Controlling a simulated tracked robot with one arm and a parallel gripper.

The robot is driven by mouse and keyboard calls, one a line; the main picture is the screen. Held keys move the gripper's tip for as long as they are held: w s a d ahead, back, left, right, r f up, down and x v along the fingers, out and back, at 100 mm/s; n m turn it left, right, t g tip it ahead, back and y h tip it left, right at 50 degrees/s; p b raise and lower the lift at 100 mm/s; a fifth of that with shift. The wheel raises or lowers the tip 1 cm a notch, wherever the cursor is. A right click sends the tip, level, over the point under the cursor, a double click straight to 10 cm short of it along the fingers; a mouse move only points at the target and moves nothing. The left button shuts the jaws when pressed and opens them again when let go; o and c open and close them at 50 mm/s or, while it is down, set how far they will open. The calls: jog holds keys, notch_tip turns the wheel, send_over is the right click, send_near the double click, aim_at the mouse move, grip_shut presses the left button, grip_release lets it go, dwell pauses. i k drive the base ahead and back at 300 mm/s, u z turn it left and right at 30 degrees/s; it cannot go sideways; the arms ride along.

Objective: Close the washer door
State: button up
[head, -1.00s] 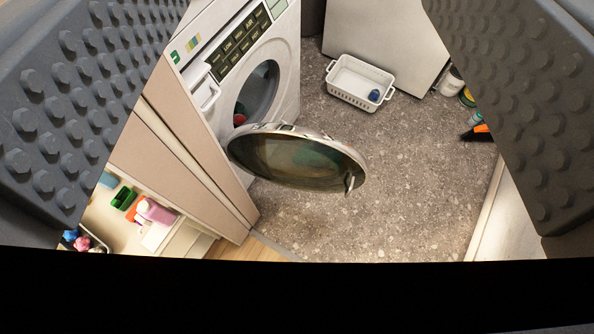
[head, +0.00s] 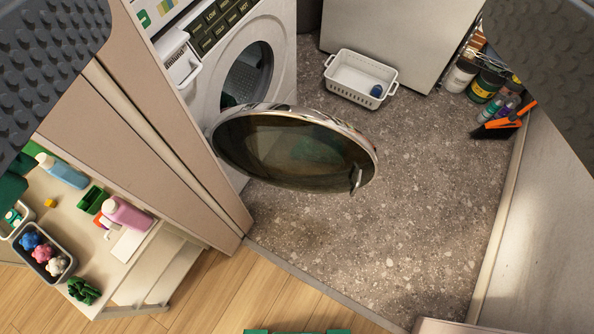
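The washer door (head: 290,148) is round, with dark glass and a chrome rim. It stands swung out wide from the white washer (head: 210,85), on the washer's lower right side in the head view. A small metal handle (head: 356,178) is at the door's right edge. The washer's round opening (head: 247,75) is uncovered, and a green item shows inside it. My gripper (head: 300,85) is open, with its studded grey fingers at the upper left and upper right edges of the view. Nothing is between the fingers, and neither appears to touch the door.
A white basket (head: 361,79) stands on the speckled floor, with bottles and an orange brush (head: 510,122) to its right. A beige panel (head: 150,120) flanks the washer on the left. A shelf (head: 75,215) holds bottles and small items. Floor right of the door is clear.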

aim_at(284, 146)
jog(key=k, duration=1.15)
jog(key=u, duration=0.6)
jog(key=i, duration=1.65)
jog(key=z, duration=0.55)
